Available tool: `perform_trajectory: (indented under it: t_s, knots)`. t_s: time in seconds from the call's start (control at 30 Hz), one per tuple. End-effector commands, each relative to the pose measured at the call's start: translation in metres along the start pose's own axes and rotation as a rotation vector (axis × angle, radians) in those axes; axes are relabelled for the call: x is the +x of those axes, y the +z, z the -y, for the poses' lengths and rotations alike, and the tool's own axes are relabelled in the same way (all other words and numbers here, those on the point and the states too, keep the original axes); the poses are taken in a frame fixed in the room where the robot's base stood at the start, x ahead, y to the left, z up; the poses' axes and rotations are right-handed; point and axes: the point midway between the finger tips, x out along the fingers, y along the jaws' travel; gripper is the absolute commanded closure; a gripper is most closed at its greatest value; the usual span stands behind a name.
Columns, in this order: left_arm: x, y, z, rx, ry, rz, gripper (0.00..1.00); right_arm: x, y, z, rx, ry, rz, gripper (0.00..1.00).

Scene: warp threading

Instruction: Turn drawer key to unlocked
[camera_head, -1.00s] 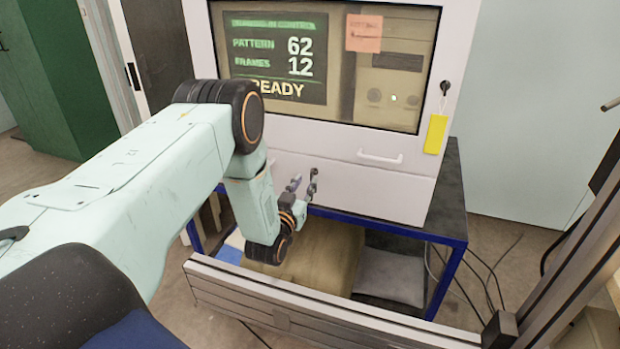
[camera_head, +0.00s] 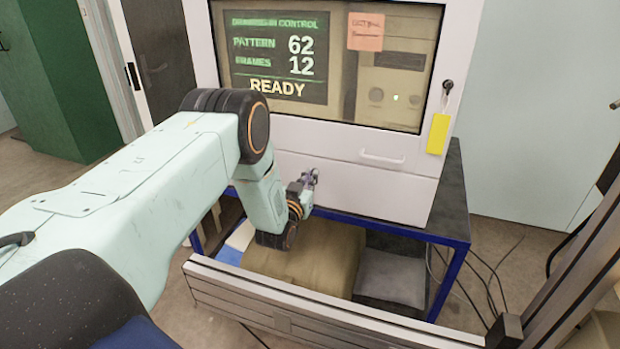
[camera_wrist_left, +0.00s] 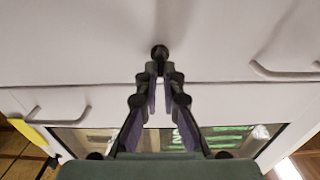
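The drawer key shows in the left wrist view as a small dark round piece (camera_wrist_left: 160,52) on the white cabinet front. My left gripper (camera_wrist_left: 160,72) has its two fingertips close together around the key's stem and looks shut on it. In the head view my left gripper (camera_head: 311,178) is at the lower front of the white cabinet (camera_head: 345,192), left of a white drawer handle (camera_head: 382,158). The key is mostly hidden by the fingers there, and its turn cannot be told. My right gripper is not in view.
The cabinet's screen (camera_head: 275,57) reads READY. A second key with a yellow tag (camera_head: 438,134) hangs at the upper right. A blue-framed stand (camera_head: 452,280) carries the cabinet. A tan box-like bundle (camera_head: 315,255) and a grey rail (camera_head: 300,300) lie below my arm.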

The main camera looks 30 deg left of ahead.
Motion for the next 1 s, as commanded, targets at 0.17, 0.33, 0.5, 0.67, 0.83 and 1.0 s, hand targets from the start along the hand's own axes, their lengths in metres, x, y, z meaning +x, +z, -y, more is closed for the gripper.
perform_trajectory:
  t_s: [0.17,0.33,0.5,0.67,0.83,1.0]
  knots:
    - [0.0000,-0.0006,-0.0010,0.000,0.003,-0.002,1.00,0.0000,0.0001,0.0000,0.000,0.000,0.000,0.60]
    - [0.0000,-0.0004,-0.0008,0.000,0.002,-0.001,1.00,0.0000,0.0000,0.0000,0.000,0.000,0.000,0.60]
    - [0.0000,-0.0004,-0.0008,0.008,0.002,-0.001,1.00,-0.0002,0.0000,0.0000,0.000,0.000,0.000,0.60]
    - [0.0000,-0.0005,-0.0015,0.051,0.003,-0.001,1.00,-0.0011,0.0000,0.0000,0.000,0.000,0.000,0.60]
    - [-0.0001,-0.0003,-0.0027,0.152,0.003,0.000,1.00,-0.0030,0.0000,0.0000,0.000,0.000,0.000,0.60]
    - [-0.0003,0.0002,-0.0044,0.300,0.003,0.000,1.00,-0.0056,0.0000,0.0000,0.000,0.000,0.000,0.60]
